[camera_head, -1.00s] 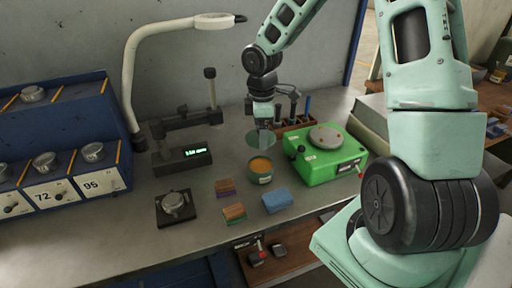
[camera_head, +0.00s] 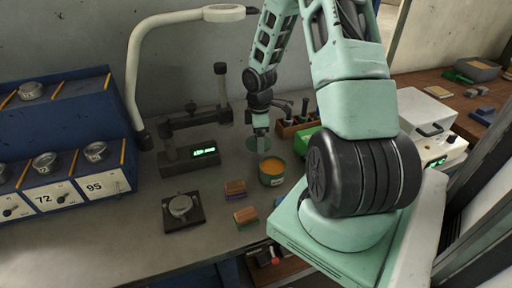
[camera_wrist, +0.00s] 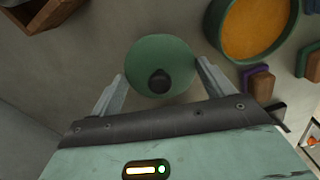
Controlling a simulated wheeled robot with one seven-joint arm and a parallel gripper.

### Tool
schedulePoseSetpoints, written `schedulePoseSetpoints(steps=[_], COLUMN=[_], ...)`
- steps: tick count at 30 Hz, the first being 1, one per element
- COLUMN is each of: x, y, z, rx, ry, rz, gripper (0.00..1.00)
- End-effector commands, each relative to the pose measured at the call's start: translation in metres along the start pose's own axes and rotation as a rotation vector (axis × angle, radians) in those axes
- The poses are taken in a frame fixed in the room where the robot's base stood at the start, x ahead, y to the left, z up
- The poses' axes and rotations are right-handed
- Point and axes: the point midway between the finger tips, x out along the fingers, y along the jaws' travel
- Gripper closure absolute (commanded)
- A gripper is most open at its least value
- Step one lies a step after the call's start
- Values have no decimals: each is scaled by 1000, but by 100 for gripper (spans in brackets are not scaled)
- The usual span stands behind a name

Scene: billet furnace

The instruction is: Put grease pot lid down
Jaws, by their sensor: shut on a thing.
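The grease pot lid is a green disc with a black knob (camera_wrist: 158,82); it shows in the wrist view (camera_wrist: 160,52) between my two fingers. My gripper (camera_wrist: 161,72) is shut on the lid, with a finger at each side. In the head view my gripper (camera_head: 261,130) points down behind the grease pot (camera_head: 271,181), and the lid (camera_head: 255,144) is at its tips. The pot stands open with orange grease in it, and shows at the upper right in the wrist view (camera_wrist: 212,22). I cannot tell whether the lid touches the bench.
A gauge stand with a green display (camera_head: 190,158) is to the left. A wooden tool holder (camera_head: 288,128) is behind, to the right. Bare bench (camera_head: 230,165) lies between stand and pot.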

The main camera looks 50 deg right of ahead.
Motion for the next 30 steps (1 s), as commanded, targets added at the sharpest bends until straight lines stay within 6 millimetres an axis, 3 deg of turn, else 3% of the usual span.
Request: schedulePoseSetpoints(steps=[10,22,23,25,30], x=[42,48,48,47,47], y=[0,0,0,0,0], z=[-1,0,0,0,0], rx=[-2,-1,-1,-1,-1], ry=[0,0,0,0,0], rz=[0,1,1,1,1], gripper=[42,42,17,0,0])
